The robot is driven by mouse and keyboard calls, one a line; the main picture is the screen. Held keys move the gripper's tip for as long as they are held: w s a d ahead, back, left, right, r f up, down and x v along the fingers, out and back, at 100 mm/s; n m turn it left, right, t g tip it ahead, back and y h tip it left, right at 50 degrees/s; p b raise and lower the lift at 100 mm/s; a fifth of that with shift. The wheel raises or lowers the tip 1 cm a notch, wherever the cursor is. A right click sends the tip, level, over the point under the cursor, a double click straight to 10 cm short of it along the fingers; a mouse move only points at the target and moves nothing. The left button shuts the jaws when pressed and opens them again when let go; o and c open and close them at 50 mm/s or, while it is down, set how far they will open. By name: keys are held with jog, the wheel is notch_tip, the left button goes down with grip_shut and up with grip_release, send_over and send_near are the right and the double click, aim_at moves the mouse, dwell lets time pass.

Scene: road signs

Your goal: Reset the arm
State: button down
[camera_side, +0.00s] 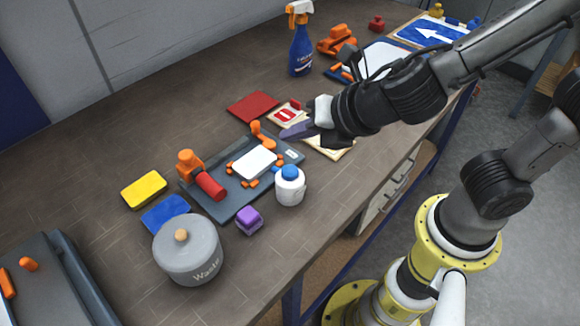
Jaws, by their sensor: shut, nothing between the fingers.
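My gripper (287,134) is at the end of my arm, which reaches in from the right. Its dark fingers point left, near the back right corner of the dark tray (232,207). The fingers are shut with nothing between them. Just behind them lie a small red and white sign (284,115) and a red block (252,107). A pale board (340,150) lies partly hidden under my gripper. I cannot tell how high the fingers are above the table.
The tray holds a white plate (254,162), a red cylinder (211,186) and orange pieces. A white bottle (290,186), purple block (249,220), grey waste pot (188,250), yellow block (144,190) and blue spray bottle (300,45) stand around it. The table's back left is clear.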

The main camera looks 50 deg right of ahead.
jog(key=s+d+r+m+h, duration=0.2)
jog(key=d+r+m, duration=0.1)
jog(key=d+m, duration=0.6)
jog(key=s+d+r+m+h, duration=0.25)
jog(key=d+m, duration=0.35)
jog(key=d, duration=0.5)
jog(key=s+a+f+m+g+y, duration=0.2)
jog(key=s+m, duration=0.6)
jog(key=m, duration=0.5)
jog(key=shift+s+a+g+y, duration=0.4)
jog(key=shift+a+g+y, duration=0.25)
jog(key=shift+g+y, duration=0.15)
